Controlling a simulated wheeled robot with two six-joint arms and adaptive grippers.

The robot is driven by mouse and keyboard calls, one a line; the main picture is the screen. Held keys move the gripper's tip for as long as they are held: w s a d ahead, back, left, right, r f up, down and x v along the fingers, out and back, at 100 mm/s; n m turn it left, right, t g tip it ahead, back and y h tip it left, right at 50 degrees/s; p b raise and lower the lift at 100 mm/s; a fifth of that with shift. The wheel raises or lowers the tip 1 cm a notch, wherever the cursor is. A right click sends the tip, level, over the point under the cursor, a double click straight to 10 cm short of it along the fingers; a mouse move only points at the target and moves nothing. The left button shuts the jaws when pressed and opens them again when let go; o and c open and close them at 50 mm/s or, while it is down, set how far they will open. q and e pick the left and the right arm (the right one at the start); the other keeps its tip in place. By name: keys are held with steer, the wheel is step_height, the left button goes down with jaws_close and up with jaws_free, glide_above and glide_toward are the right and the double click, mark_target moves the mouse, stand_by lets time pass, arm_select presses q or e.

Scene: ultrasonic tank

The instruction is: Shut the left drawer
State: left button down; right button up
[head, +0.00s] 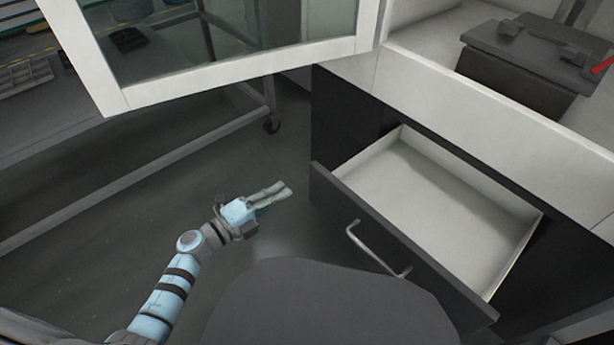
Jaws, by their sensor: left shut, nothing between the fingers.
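The left drawer (397,249) is pulled well out of the dark cabinet, and its pale inside is empty. Its dark front faces toward the lower left and carries a metal bar handle (377,252). My left gripper (286,190) is shut and empty. It is to the left of the drawer front in the picture, apart from it, over the dark floor. My right gripper is not in view.
A glass-paned door (235,75) with a white frame hangs open at upper left. A wheeled metal frame (150,158) stands behind it. The cabinet's white top (480,95) holds a dark box (530,65). The floor around my left gripper is clear.

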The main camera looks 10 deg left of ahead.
mark_target(316, 170)
arm_select(q)
steer(key=b+x, duration=0.1)
steer(key=x, duration=0.3)
steer(key=b+x, duration=0.1)
steer(key=x, duration=0.3)
steer(key=shift+w+f, duration=0.1)
steer(key=shift+f, duration=0.1)
steer(key=shift+w+d+r, duration=0.1)
steer(key=shift+w+d, duration=0.25)
steer(key=shift+w, duration=0.05)
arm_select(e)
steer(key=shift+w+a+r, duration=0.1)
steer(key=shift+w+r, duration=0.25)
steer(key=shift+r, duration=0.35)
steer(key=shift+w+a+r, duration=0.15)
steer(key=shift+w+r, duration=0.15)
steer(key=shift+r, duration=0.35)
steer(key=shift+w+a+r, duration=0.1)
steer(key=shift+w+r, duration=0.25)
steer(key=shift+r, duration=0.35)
arm_select(q)
steer(key=shift+d+r, duration=0.1)
